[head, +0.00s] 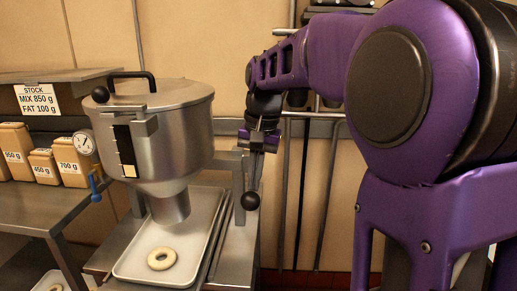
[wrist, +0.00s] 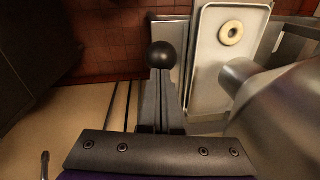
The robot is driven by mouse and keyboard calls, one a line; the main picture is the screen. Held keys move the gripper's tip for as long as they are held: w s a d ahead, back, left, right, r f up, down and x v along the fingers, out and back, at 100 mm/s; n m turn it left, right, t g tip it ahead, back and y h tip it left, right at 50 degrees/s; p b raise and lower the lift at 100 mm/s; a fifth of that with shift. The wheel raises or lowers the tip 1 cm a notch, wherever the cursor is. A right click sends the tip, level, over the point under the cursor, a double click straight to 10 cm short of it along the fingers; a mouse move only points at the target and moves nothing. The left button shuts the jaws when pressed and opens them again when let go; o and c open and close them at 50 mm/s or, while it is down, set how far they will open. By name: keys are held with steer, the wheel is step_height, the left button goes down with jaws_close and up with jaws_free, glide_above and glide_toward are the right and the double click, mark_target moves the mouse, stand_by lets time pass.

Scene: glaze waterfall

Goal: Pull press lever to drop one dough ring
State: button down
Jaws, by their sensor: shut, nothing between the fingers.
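The press is a steel hopper (head: 182,145) with a lid, a dark level window and a nozzle (head: 168,207) below. Its lever ends in a black ball (head: 250,201) at the right side, hanging low. My gripper (head: 259,150) is above that ball, pointing down, its fingers shut and empty. In the wrist view the ball (wrist: 160,55) shows just beyond the fingertips; whether they touch the lever is unclear. One pale dough ring (head: 162,258) lies on the tray (head: 130,271) below the nozzle; it also shows in the wrist view (wrist: 231,33).
A steel bench (head: 30,213) at left holds labelled boxes (head: 72,166). A gauge (head: 85,144) and a blue-handled valve (head: 95,189) are on the hopper's left. Part of another ring (head: 56,288) shows at bottom left. Wall rods (head: 305,190) stand behind the lever.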

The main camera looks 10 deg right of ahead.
mark_target(253, 206)
steer(key=f, duration=0.2)
steer(key=f+b, duration=0.1)
steer(key=f, duration=0.1)
steer(key=s+f, duration=0.1)
steer(key=f, duration=0.1)
steer(key=shift+a+f, duration=0.25)
steer(key=shift+f, duration=0.05)
steer(key=shift+s+f+b, duration=0.2)
steer(key=shift+f+b, duration=0.1)
steer(key=shift+f, duration=0.15)
stand_by(0.3)
steer(key=r+p, duration=0.1)
steer(key=r, duration=0.1)
steer(key=w+r+p, duration=0.1)
steer(key=p, duration=0.1)
steer(key=d+r+p, duration=0.1)
steer(key=r+p, duration=0.1)
steer(key=shift+w+r, duration=0.15)
steer(key=shift+r, duration=0.15)
steer(key=s+r, duration=0.4)
steer(key=r, duration=0.4)
steer(key=shift+s, duration=0.35)
